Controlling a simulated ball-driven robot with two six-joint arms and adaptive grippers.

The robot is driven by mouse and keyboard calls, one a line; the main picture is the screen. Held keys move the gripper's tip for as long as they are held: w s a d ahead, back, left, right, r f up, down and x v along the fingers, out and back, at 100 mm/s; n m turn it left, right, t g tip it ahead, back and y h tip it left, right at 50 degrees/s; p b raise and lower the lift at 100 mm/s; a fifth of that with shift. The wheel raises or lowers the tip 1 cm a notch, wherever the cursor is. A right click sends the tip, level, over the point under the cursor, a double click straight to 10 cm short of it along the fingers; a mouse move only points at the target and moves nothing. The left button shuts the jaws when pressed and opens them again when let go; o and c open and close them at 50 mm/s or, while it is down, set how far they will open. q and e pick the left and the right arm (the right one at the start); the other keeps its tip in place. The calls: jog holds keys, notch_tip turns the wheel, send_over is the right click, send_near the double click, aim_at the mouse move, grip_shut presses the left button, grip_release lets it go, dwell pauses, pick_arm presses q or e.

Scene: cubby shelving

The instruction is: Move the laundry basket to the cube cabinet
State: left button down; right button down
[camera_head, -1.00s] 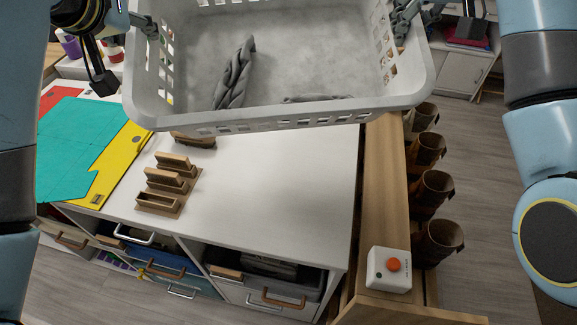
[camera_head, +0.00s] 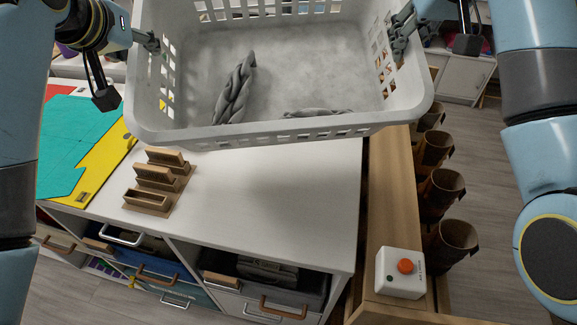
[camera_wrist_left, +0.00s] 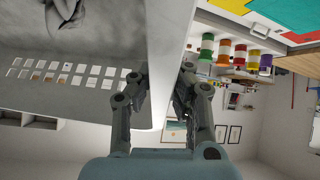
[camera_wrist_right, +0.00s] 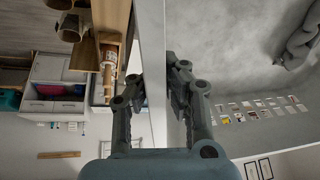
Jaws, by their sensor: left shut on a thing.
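The grey-white laundry basket (camera_head: 280,136) is held up in front of me, with dark grey braided cloth (camera_head: 236,90) inside. In the head view it overlaps the far part of the white-topped cube cabinet (camera_head: 270,195); I cannot tell whether it touches the top. My left gripper (camera_head: 150,42) is shut on the basket's left rim; the left wrist view shows its fingers (camera_wrist_left: 158,90) on both sides of the wall. My right gripper (camera_head: 402,28) grips the right rim, its fingers (camera_wrist_right: 155,85) also straddling the wall.
Wooden holders (camera_head: 157,178) and coloured sheets (camera_head: 75,145) lie on the cabinet's left part. A wooden ledge (camera_head: 390,200) carries a white box with a red button (camera_head: 400,272). Brown cups (camera_head: 440,190) line its right side. The cabinet top's near right is bare.

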pick_arm(q)
jog(key=shift+a, duration=0.3)
pick_arm(e)
jog(key=shift+d, duration=0.35)
